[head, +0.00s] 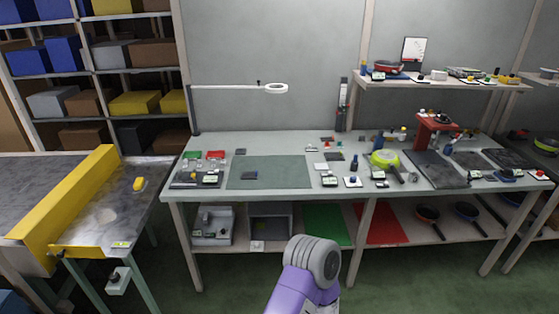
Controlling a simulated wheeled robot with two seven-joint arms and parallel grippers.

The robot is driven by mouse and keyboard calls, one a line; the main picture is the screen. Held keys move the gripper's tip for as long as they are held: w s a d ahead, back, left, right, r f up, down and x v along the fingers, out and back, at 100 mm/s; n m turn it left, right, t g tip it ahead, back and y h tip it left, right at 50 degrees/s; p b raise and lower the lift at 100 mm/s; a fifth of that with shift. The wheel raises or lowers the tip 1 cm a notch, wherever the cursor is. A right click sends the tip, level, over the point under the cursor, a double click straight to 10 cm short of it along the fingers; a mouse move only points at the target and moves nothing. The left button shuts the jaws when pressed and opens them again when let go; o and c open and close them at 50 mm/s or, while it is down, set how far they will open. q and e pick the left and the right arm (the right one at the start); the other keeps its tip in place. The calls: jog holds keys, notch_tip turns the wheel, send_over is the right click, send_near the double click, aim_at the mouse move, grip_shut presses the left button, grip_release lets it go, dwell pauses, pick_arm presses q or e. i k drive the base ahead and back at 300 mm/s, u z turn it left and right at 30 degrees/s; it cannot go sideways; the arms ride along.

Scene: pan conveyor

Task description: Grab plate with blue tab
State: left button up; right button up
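Several small plates lie along the workbench (215,145), and their tabs are too small to tell apart surely. A small white plate (352,183) right of the green mat seems to carry a blue tab. A purple arm link of mine with a grey round joint rises at the bottom middle, below and in front of the bench. Neither of my grippers shows.
A conveyor with a yellow guard (70,205) stands at the left, with a yellow piece (138,184) on it. Pans (427,213) sit on the lower shelf. A red stand (436,125) and a lime pan (384,158) stand on the bench. Green floor is open in front.

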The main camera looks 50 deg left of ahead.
aim_at(249, 176)
jog(key=u, duration=0.65)
jog(key=i, duration=1.4)
jog(key=u, duration=1.25)
